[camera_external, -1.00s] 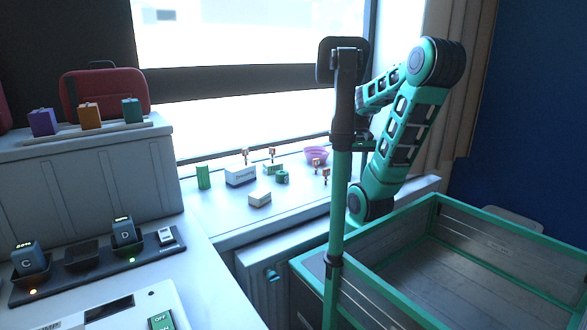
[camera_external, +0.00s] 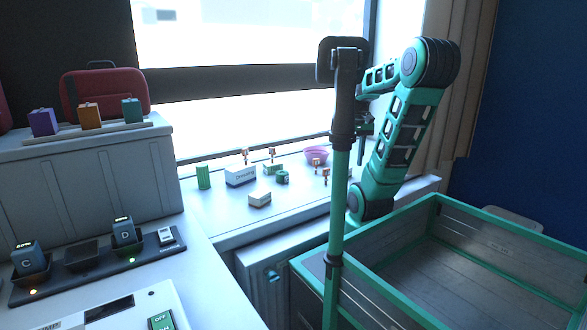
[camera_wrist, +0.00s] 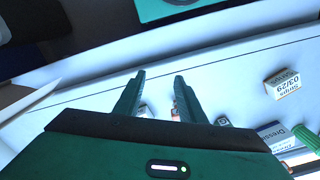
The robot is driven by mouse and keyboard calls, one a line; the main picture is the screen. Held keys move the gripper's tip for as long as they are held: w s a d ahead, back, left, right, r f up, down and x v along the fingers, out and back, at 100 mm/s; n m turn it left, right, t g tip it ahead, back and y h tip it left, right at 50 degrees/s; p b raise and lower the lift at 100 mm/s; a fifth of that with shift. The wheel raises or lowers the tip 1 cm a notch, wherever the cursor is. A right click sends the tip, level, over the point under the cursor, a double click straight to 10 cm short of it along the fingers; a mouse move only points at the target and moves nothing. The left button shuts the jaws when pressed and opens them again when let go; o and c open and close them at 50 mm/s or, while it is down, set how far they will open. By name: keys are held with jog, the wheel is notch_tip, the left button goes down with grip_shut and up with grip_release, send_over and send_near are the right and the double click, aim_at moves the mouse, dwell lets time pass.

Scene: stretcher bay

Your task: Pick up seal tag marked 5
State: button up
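Several small seal tags with orange-brown tops stand on the windowsill in the external view, two at the back (camera_external: 272,154) and two farther right, one nearer (camera_external: 325,175) and one behind it (camera_external: 316,163). No number is legible, so I cannot tell which is marked 5. My gripper (camera_external: 366,124) is above the sill's right part, partly hidden by the post. In the wrist view my gripper (camera_wrist: 158,76) has its two fingers apart with nothing held between the tips. Small white and pinkish pieces, possibly tags (camera_wrist: 175,114), show near the finger bases, partly hidden.
A dressing box (camera_external: 240,175), a strips box (camera_external: 260,199), a green cylinder (camera_external: 203,177), a green tape roll (camera_external: 282,177) and a pink bowl (camera_external: 317,155) share the sill. The radiator (camera_external: 265,280) is below. The sill's front strip is mostly clear.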

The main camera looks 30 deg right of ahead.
jog(key=w+f+n+y, duration=0.1)
jog(key=w+n, duration=0.4)
jog(key=w, duration=0.5)
jog(key=n+t+y, duration=0.2)
jog(key=n+y, duration=0.4)
jog(key=n, duration=0.2)
send_over(316, 168)
jog(key=s+d, duration=0.2)
jog(key=s, duration=0.1)
notch_tip(316, 168, down, 2)
jog(key=w+d+r+n+t+y, duration=0.1)
jog(key=d+r+n+t+y, duration=0.15)
jog(key=d+n+y, duration=0.25)
notch_tip(316, 168, down, 9)
jog(key=shift+w+a+f, duration=0.15)
jog(key=shift+a+f, duration=0.1)
jog(key=shift+f, duration=0.2)
jog(key=x, duration=0.7)
jog(key=shift+w+f, duration=0.1)
jog(key=shift+w, duration=0.1)
